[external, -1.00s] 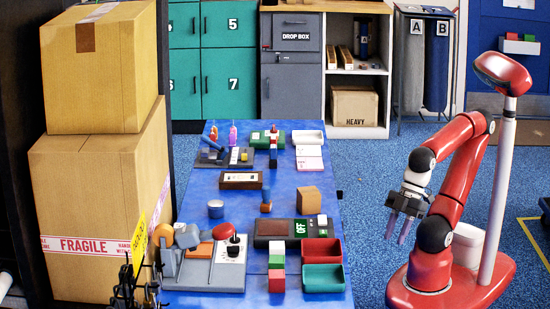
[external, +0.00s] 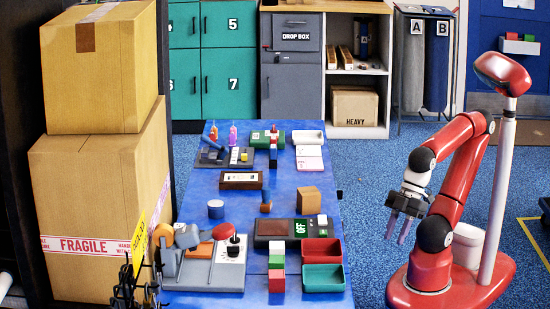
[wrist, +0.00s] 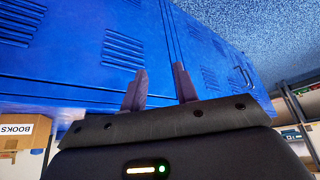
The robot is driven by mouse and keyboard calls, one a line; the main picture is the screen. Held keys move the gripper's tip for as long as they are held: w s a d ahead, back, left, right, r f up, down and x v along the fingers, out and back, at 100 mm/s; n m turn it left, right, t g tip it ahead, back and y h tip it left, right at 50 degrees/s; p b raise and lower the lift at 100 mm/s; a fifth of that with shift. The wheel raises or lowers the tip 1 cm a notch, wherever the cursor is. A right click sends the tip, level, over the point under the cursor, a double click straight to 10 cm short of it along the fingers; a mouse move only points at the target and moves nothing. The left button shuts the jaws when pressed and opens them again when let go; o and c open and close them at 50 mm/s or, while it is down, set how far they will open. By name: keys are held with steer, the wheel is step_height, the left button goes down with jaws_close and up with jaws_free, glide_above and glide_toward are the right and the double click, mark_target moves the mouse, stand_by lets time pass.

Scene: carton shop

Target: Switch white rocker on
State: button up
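A dark block with a brown pad (external: 271,228) lies on the right half of the blue table. Its green panel (external: 301,228) reads OFF. A small white piece at the panel's right end looks like the white rocker (external: 322,221); its tilt is too small to tell. My gripper (external: 403,232) hangs to the right of the table, clear of the block, fingers pointing down. In the wrist view my gripper (wrist: 160,85) has its two fingers apart with nothing between them. The rocker does not show in the wrist view.
Red (external: 321,250) and teal (external: 323,278) trays stand in front of the block, with stacked cubes (external: 276,274) beside them. A wooden cube (external: 309,200) is behind it. A grey board with a red-knobbed lever (external: 223,231) is front left. Blue floor lies between table and arm.

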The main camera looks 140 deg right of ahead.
steer(key=shift+w+r, duration=0.1)
steer(key=shift+r, duration=0.05)
steer(key=shift+c, duration=1.1)
steer(key=w+d+r+m, duration=0.1)
steer(key=w+d+r, duration=0.1)
steer(key=r, duration=0.1)
steer(key=w+d+r+m+g+h, duration=0.1)
steer(key=w+d+r, duration=0.1)
steer(key=r, duration=0.2)
steer(key=w+d+r+m, duration=0.2)
steer(key=r, duration=0.1)
steer(key=shift+r+g+h, duration=0.3)
steer(key=shift+r, duration=0.05)
jaws_close()
steer(key=w+d+r+m+g, duration=0.1)
steer(key=w+d+r+m, duration=0.1)
steer(key=d+r, duration=0.2)
steer(key=w+d+r+m+g+h, duration=0.1)
steer(key=d+r+m, duration=0.2)
steer(key=r, duration=0.2)
steer(key=shift+w+d, duration=0.35)
steer(key=shift+w, duration=0.05)
